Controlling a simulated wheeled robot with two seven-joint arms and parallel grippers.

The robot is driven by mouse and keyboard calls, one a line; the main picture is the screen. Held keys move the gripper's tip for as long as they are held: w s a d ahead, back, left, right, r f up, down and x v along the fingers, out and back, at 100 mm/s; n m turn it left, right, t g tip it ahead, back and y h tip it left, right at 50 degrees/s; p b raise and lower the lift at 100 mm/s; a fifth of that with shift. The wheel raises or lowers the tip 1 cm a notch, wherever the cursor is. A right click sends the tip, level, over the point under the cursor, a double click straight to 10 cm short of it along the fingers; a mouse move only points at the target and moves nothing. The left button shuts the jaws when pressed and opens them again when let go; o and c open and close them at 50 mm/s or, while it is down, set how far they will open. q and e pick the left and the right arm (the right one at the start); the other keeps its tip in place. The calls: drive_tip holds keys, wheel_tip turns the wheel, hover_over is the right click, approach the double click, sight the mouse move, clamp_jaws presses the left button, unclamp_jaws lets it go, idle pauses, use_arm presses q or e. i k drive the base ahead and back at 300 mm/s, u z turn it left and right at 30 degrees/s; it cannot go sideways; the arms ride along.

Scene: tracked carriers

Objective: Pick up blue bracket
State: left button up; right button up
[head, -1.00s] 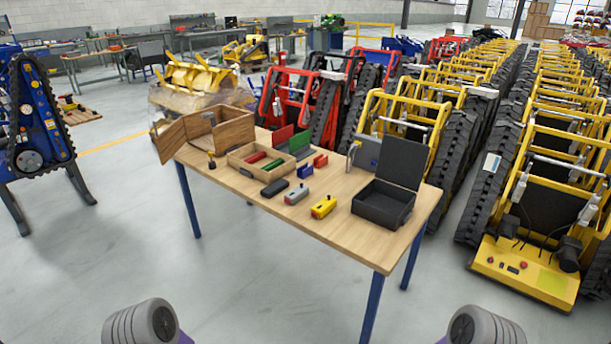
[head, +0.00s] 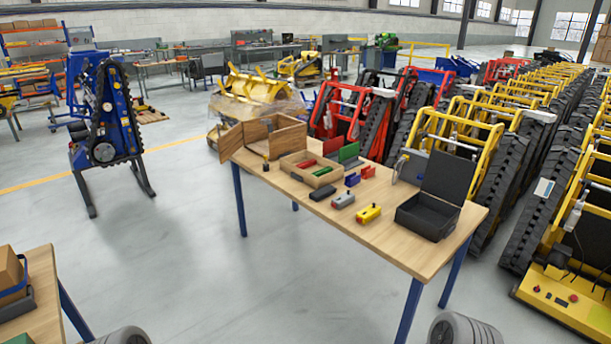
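The blue bracket (head: 352,180) is a small blue piece standing on the wooden table (head: 398,252), near the table's middle. It sits between a wooden tray and a red bracket (head: 368,172). A grey block and a yellow block lie in front of it. Neither gripper shows in the head view; only rounded grey parts of my arms show at the bottom edge, well short of the table.
An open black case (head: 428,217) stands at the table's right end. An open wooden box (head: 275,142) and the tray (head: 311,178) stand at the left. Another wooden table (head: 42,322) is at lower left. Tracked carriers crowd the right. Floor in front is clear.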

sight(353, 179)
drive_tip(key=u, duration=0.9)
drive_tip(key=i, duration=1.65)
drive_tip(key=z, duration=0.6)
drive_tip(key=i, duration=1.1)
drive_tip(key=z, duration=0.95)
